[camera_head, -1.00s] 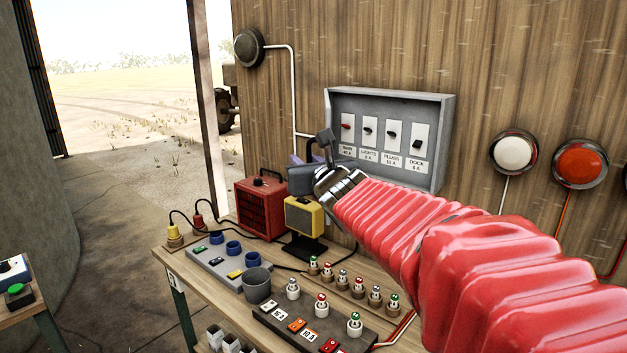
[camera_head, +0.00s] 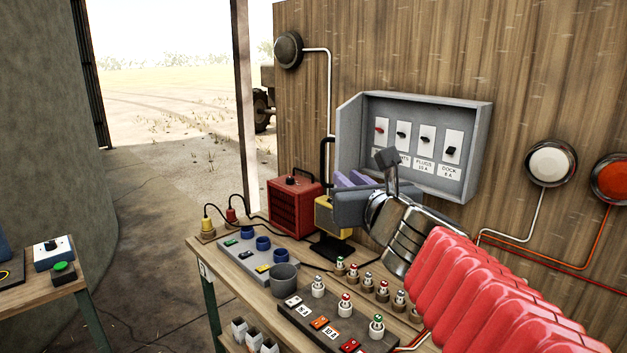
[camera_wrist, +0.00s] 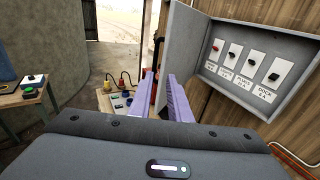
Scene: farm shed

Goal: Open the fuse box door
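The grey fuse box (camera_head: 478,150) is on the plank wall, with its switches exposed. A black handle (camera_head: 326,155) sticks out on the door's outer side. My gripper (camera_head: 353,179) is by the door's lower part, its purple fingers pointing away from me. In the wrist view the fingers (camera_wrist: 163,92) are apart with a gap between them. Whether they touch the door or handle is unclear.
Below is a wooden bench with a red heater (camera_head: 293,207), a yellow lamp (camera_head: 323,212), a grey cup (camera_head: 284,277), a socket panel (camera_head: 250,255) and several small fuses. Round white (camera_head: 551,162) and orange (camera_head: 612,180) lamps are on the wall at right. The doorway at left is clear.

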